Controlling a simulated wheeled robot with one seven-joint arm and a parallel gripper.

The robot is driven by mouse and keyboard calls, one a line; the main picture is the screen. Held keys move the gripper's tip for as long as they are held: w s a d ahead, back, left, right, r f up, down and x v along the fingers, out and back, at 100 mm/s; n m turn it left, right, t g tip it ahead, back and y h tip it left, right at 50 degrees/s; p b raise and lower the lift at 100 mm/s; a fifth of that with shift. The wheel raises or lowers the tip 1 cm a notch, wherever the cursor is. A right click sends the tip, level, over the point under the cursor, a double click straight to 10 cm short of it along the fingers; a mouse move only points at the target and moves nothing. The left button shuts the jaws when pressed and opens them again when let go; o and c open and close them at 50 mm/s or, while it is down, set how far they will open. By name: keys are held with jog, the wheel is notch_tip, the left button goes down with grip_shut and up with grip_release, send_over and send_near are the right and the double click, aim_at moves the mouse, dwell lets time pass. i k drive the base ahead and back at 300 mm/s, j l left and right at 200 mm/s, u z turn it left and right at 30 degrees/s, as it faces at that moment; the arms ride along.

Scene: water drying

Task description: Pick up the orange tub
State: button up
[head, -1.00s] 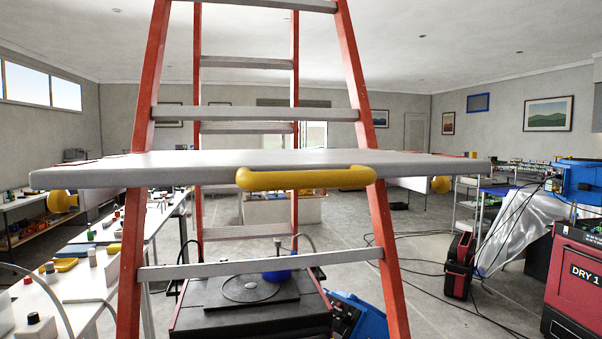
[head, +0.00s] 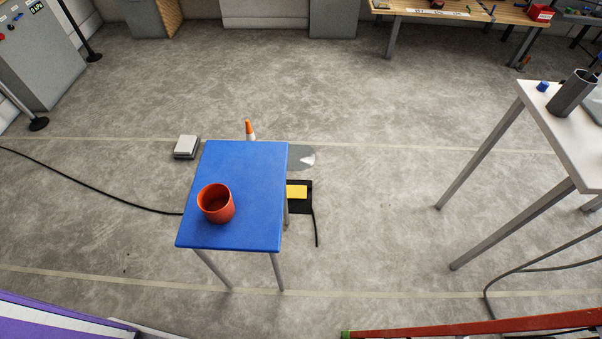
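The orange tub (head: 226,214) stands upright on a small blue-topped table (head: 252,170), towards the near left part of its top. Its open mouth faces up and the inside looks empty. Nothing touches it. My gripper is not in view.
A grey box (head: 186,147) and an orange-and-white cone (head: 250,131) are on the floor by the blue table. A black tray with a yellow block (head: 297,192) lies at its right. A black cable (head: 90,188) runs left. A white table (head: 560,140) stands right. Open floor lies between.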

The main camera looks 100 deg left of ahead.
aim_at(216, 201)
jog(key=k+l+u, duration=0.1)
jog(key=u, duration=1.8)
jog(key=k+j+u, duration=0.35)
jog(key=k, duration=0.25)
jog(key=k+j+u, duration=0.15)
jog(key=j+u, duration=0.7)
jog(key=j, duration=0.2)
jog(key=i+l, duration=0.1)
jog(key=l, duration=0.5)
jog(key=i, duration=0.05)
